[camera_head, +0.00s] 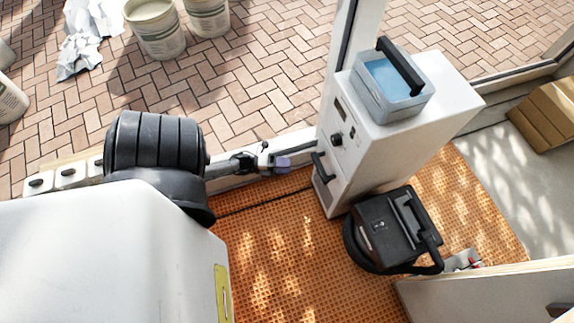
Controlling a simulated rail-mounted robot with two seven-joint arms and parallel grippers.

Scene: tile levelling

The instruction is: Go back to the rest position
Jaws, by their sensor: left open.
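My left gripper (272,162) shows small in the middle of the head view, just beyond the black joint of my left arm. It is open, and I see nothing held between its fingers. It is near the pale sill strip at the edge of the orange mat, left of the white cabinet. Whether it touches the strip I cannot tell. My right gripper is not in view.
Buckets (155,30) stand on brick paving behind. A cardboard box (545,115) is at right.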

